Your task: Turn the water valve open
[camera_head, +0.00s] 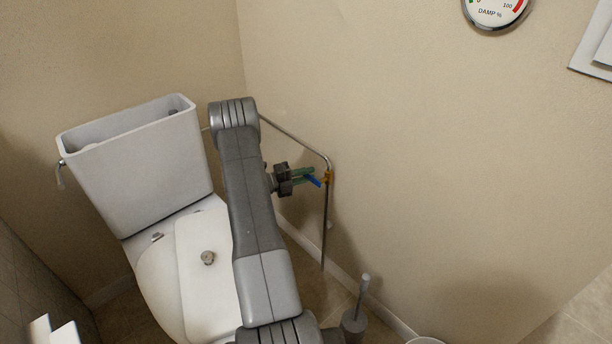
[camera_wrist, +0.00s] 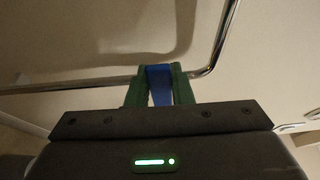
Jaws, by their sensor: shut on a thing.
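The water valve (camera_head: 328,177) is a brass fitting on a thin metal pipe along the right wall, with a blue lever handle (camera_head: 313,181). My gripper (camera_head: 305,175) has green fingers and reaches the valve from the left. In the wrist view, the blue handle (camera_wrist: 159,84) sits between the two green fingers (camera_wrist: 158,92), which are shut on it. The brass body is not clearly visible in the wrist view. In the head view the handle slants down from upper left to lower right, partly covered by the fingers.
A toilet with an open cistern (camera_head: 140,160) stands at left, and a small knob-like object (camera_head: 208,257) rests on its lid. A toilet brush (camera_head: 356,312) stands on the floor below the valve. The pipe (camera_head: 325,225) runs down to the floor. A damp gauge (camera_head: 495,8) hangs on the wall.

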